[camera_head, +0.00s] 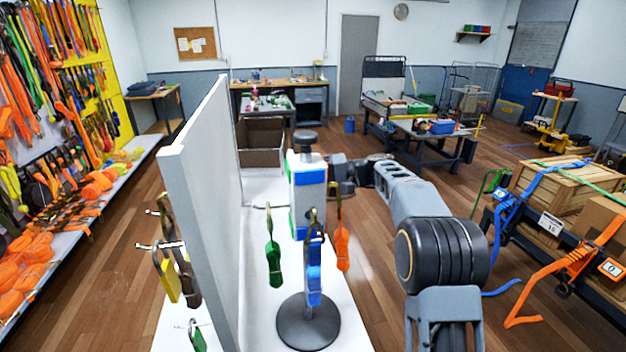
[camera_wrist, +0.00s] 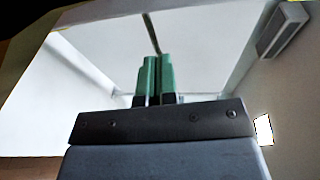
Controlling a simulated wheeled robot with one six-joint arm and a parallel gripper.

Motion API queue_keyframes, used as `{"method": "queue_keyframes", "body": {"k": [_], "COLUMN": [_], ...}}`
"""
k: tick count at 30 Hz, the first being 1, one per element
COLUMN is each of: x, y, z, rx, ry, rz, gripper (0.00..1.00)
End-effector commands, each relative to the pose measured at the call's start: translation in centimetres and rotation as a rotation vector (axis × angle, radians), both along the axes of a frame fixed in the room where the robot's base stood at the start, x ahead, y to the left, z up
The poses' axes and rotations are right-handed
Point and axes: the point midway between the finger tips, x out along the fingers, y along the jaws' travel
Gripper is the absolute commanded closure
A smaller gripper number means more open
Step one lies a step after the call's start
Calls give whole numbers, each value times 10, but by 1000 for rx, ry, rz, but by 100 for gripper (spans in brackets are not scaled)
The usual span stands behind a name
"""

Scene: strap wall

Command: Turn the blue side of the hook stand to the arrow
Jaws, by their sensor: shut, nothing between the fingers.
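The hook stand (camera_head: 309,175) rises in the middle of the head view on a round dark base (camera_head: 308,324), with a dark knob on top. Its upper block shows white with blue patches on the faces towards the camera. A green strap (camera_head: 274,262), a blue strap (camera_head: 314,272) and an orange strap (camera_head: 342,247) hang around it on hooks. I cannot make out an arrow. My gripper's two green fingers (camera_wrist: 157,78) are shut and empty in the wrist view. In the head view my arm reaches in from the right, and its end is partly hidden behind the stand.
A tall white panel (camera_head: 205,200) stands close left of the stand, with straps on hooks (camera_head: 160,244) on its other side. A cardboard box (camera_head: 262,142) sits behind. A wooden crate (camera_head: 550,185) with straps is at the right. Floor between is clear.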

Motion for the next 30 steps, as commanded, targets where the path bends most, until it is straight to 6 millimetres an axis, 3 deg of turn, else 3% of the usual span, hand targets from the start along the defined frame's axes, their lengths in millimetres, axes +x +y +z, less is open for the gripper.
{"method": "queue_keyframes", "body": {"k": [16, 23, 30], "x": [3, 14, 31], "y": [-7, -44, -88], "z": [-1, -8, -1], "rx": [0, 0, 0], "ry": [0, -3, -2], "rz": [-1, 3, 6], "gripper": [100, 100, 100]}}
